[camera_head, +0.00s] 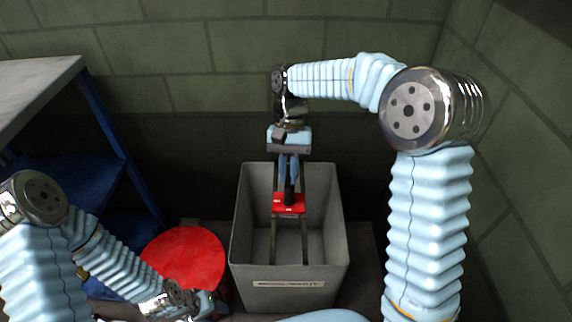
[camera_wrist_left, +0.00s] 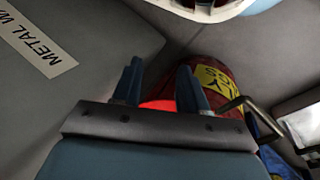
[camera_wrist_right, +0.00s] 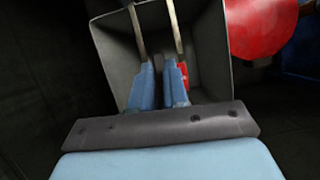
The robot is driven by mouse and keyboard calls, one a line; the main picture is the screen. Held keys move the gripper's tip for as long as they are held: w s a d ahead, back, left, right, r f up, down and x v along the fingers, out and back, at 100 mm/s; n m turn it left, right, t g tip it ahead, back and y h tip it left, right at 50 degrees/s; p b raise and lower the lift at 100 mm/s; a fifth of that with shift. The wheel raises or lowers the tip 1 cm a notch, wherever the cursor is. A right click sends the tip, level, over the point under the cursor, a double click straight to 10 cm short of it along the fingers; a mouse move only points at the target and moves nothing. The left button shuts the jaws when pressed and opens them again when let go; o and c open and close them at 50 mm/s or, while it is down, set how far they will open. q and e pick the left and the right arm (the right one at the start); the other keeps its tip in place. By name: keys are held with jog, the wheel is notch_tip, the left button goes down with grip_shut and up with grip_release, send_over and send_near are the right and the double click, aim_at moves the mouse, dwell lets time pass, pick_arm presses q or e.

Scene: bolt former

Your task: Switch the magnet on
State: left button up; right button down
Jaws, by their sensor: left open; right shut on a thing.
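The magnet (camera_head: 288,203) is a red block with a black upright handle. It hangs over the open top of a grey bin (camera_head: 240,230), at the level of two rails across it. My right gripper (camera_head: 289,178) is shut on the black handle from above. In the right wrist view, the red edge of the magnet (camera_wrist_right: 184,76) shows beside the right finger, and the fingers hide most of it. My left gripper (camera_wrist_left: 160,85) is open and empty, low beside the bin. I cannot make out a switch on the magnet.
A round red lid (camera_head: 185,258) stands left of the bin. A dark red container with a yellow label (camera_wrist_left: 215,76) is close ahead of my left gripper. A blue-framed shelf (camera_head: 95,130) with a grey top stands at the left. Walls close in behind and right.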

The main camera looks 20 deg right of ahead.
jog(key=shift+d, duration=0.1)
jog(key=c, duration=1.1)
grip_release()
jog(key=p+v, duration=0.2)
jog(key=v, duration=1.1)
jog(key=shift+r, duration=0.45)
